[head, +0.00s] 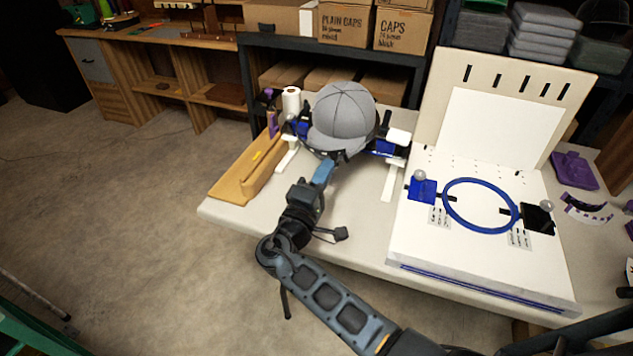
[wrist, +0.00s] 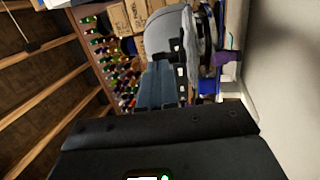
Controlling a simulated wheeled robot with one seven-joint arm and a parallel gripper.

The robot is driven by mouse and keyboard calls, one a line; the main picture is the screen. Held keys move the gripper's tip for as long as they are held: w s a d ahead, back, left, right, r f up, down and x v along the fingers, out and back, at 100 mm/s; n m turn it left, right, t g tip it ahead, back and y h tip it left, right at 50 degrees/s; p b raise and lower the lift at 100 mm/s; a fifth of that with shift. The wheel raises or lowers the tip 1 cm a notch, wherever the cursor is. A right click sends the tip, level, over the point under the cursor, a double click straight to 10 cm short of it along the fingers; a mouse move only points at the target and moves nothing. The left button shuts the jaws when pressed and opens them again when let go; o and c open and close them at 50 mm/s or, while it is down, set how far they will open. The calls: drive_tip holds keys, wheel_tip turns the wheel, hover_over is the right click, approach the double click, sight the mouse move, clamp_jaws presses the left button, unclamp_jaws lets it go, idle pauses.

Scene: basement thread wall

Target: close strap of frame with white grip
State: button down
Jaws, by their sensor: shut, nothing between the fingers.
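A grey cap (head: 343,112) sits on a frame with dark and blue parts (head: 384,148) at the back of the white table. A white block (head: 398,135), perhaps the white grip, is at the frame's right side. My gripper (head: 323,172) is shut and empty, just in front of the cap's brim and the frame's near side. In the wrist view my blue fingers (wrist: 162,84) point at the cap (wrist: 168,32) and at dark and white frame parts (wrist: 206,40) beside it. I cannot make out the strap or its state, and cannot tell whether my fingertips touch the frame.
A hoop machine with a blue ring (head: 448,204) stands right of the frame. Cardboard boxes (head: 345,25) stand behind. The table's front left is clear.

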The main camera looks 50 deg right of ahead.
drive_tip(key=shift+d, duration=0.35)
drive_tip(key=shift+s+d+r+t, duration=0.15)
drive_tip(key=shift+s+d+t, duration=0.15)
drive_tip(key=shift+t, duration=0.1)
drive_tip(key=s+d+r+n+t+y+b, duration=0.1)
drive_tip(key=s+d+t, duration=0.1)
drive_tip(key=d, duration=0.4)
drive_tip(key=s+d+r+n+t+b, duration=0.2)
drive_tip(key=d, duration=0.4)
drive_tip(key=shift+s+n+y, duration=0.25)
drive_tip(key=shift+n+y, duration=0.05)
drive_tip(key=shift+y, duration=0.1)
drive_tip(key=shift+d, duration=0.15)
drive_tip(key=shift+s+f, duration=0.1)
